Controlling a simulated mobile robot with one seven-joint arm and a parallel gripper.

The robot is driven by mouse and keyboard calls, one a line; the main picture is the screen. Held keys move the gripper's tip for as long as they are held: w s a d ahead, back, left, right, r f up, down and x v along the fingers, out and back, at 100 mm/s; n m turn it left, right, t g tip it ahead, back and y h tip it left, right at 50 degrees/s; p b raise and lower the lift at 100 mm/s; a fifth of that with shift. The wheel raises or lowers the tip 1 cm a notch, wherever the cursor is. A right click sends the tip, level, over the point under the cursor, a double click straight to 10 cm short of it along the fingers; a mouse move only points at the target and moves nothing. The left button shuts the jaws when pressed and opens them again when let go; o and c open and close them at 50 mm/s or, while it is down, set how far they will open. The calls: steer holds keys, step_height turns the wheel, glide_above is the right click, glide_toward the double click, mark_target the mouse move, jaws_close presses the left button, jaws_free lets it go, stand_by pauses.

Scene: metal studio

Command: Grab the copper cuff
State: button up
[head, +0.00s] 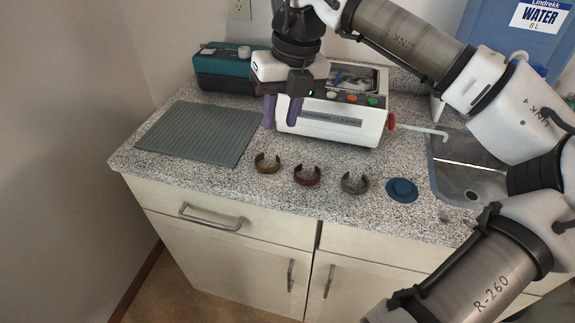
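The copper cuff (307,181), a reddish-brown open ring, stands near the front edge of the speckled counter. It is the middle one of three similar cuffs.
The white ultrasonic cleaner (340,128) and a teal box (222,83) stand at the back. A grey ribbed mat (200,133) lies left. A blue round object (402,190) sits right of the cuffs, near the sink (468,184). A blue water container (495,25) is back right.

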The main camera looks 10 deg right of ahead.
steer(key=d+m+h, duration=0.2)
steer(key=d, duration=0.6)
steer(key=p, duration=0.1)
glide_above(319, 170)
step_height(319, 170, down, 8)
steer(key=shift+r, duration=0.2)
steer(key=shift+f+p, duration=0.95)
steer(key=shift+f, duration=1.85)
steer(key=shift+c, duration=0.2)
jaws_close()
